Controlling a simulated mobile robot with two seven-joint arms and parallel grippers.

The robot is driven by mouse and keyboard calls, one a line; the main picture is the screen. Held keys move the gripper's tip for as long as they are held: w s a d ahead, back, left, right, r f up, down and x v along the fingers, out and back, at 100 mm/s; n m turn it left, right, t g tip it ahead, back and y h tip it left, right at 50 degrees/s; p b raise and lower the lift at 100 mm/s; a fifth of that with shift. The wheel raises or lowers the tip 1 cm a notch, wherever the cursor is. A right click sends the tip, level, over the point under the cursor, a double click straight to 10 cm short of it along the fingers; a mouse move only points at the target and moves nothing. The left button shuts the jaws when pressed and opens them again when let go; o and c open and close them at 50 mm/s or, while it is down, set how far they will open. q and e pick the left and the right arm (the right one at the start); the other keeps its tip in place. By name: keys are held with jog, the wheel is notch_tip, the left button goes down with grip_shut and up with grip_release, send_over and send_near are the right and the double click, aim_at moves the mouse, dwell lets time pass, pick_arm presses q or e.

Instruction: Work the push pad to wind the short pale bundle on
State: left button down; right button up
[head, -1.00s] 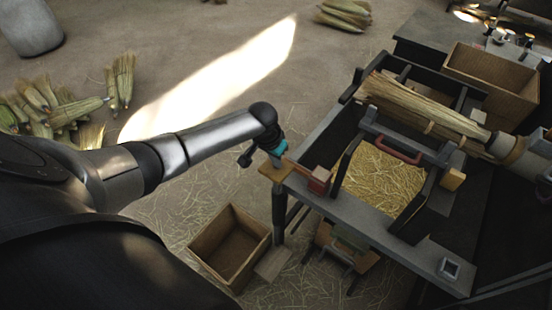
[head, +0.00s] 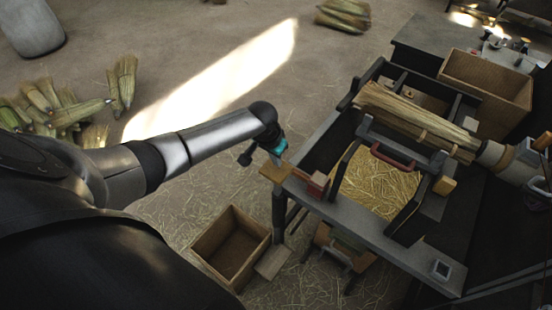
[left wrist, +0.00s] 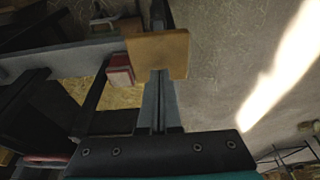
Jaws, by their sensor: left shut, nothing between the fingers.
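The push pad, a small square tan wooden plate (head: 275,173), stands at the near left corner of the machine table. It also shows in the left wrist view (left wrist: 170,50). My left gripper (head: 279,158) is at the pad; in the left wrist view its shut fingers (left wrist: 158,78) point at the pad's face and seem to reach it. Nothing is between the fingers. I cannot tell firm contact. The pale straw bundle (head: 400,108) lies across the machine, its right end at a round grey spindle (head: 490,153). My right gripper is not in view.
A red block (head: 318,184) sits beside the pad on the table rim (head: 375,227). A dark frame with a red handle (head: 393,156) spans the straw-filled opening. An empty wooden box (head: 230,243) stands on the floor below. Another crate (head: 487,80) is at the back right.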

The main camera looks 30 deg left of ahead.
pick_arm(q)
notch_tip(320, 180, down, 10)
jog(key=b, duration=0.6)
jog(key=shift+s+r+b, duration=0.1)
jog(key=shift+s+b, duration=0.05)
jog(key=shift+b, duration=0.15)
dwell(1.1)
jog(key=p+v, duration=0.3)
jog(key=w+p+v, duration=0.1)
jog(key=p+v, duration=0.2)
jog(key=p, duration=0.1)
jog(key=w+p+v, duration=0.1)
jog(key=p+v, duration=0.2)
jog(key=shift+w+d+r, duration=0.1)
jog(key=shift+w+r, duration=0.05)
jog(key=shift+r, duration=0.4)
jog(key=shift+f, duration=0.1)
jog(key=shift+w, duration=0.1)
